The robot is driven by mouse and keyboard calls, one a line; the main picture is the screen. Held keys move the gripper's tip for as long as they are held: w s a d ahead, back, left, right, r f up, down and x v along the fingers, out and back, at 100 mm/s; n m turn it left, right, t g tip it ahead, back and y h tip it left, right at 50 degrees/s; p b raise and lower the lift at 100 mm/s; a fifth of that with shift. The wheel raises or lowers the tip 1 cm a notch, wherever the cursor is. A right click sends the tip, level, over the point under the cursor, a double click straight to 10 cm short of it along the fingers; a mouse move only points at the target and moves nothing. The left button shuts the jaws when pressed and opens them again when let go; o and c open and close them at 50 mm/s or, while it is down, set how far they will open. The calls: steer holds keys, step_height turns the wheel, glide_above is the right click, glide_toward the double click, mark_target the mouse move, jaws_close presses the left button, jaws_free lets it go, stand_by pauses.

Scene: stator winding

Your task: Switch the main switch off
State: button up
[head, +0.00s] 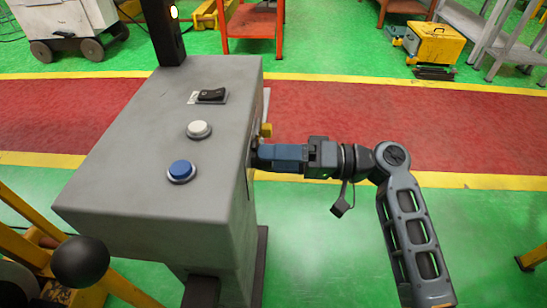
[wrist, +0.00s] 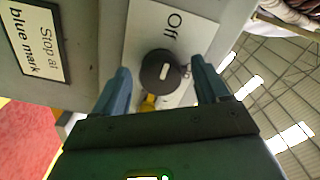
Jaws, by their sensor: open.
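The main switch is a round black knob (wrist: 160,72) with a short white mark, on a pale plate (wrist: 150,22) printed "Off". The white mark lies roughly along the line toward the word "Off"; its exact angle is hard to tell. My gripper (wrist: 160,78) is open, with one blue finger on each side of the knob. Small gaps seem to show between fingers and knob; contact is unclear. In the head view my gripper (head: 260,152) reaches the right side of the grey console (head: 130,150), and the knob is hidden there.
The console top carries a black rocker switch (head: 212,95), a white button (head: 199,129) and a blue button (head: 181,171). A yellow part (wrist: 150,102) sits near the knob. A sign reading "Stop at blue mark" (wrist: 35,38) is beside the plate.

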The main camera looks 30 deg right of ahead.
steer(key=v, duration=0.7)
steer(key=shift+d, duration=0.15)
steer(key=shift+s, duration=0.15)
steer(key=shift+f, duration=0.1)
